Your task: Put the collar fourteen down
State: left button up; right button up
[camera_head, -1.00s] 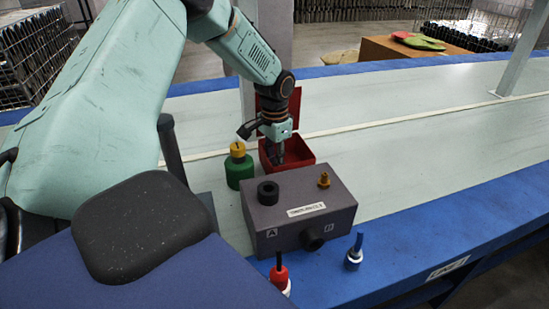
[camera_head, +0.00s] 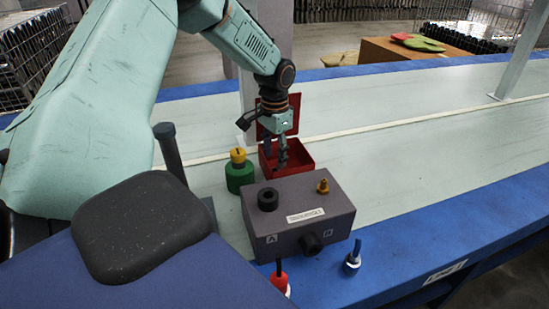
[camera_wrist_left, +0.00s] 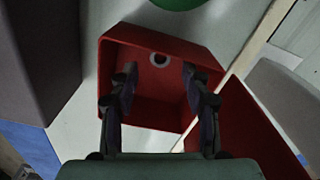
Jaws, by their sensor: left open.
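A small pale ring (camera_wrist_left: 158,60), which looks like the collar, lies in the red box (camera_wrist_left: 119,73) near its far wall in the left wrist view. I cannot read any number on it. The red box, with its lid raised, also shows in the head view (camera_head: 307,157), where I cannot make out the ring. My left gripper (camera_head: 281,160) is over the box. In the left wrist view its fingers (camera_wrist_left: 159,76) are apart, with nothing between them, and the ring shows beyond their tips. My right gripper is not in view.
A grey block (camera_head: 300,215) with a black ring (camera_head: 267,199) and a brass fitting (camera_head: 322,187) on top stands close in front of the box. A green and yellow container (camera_head: 239,175) stands left of the box. Red (camera_head: 279,280) and blue-white (camera_head: 352,262) parts stand in front. The belt at right is clear.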

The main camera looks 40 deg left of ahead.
pick_arm(q)
notch_tip(320, 180, up, 8)
jog(key=p, duration=0.2)
jog(key=shift+p, duration=0.3)
jog(key=shift+r, duration=0.1)
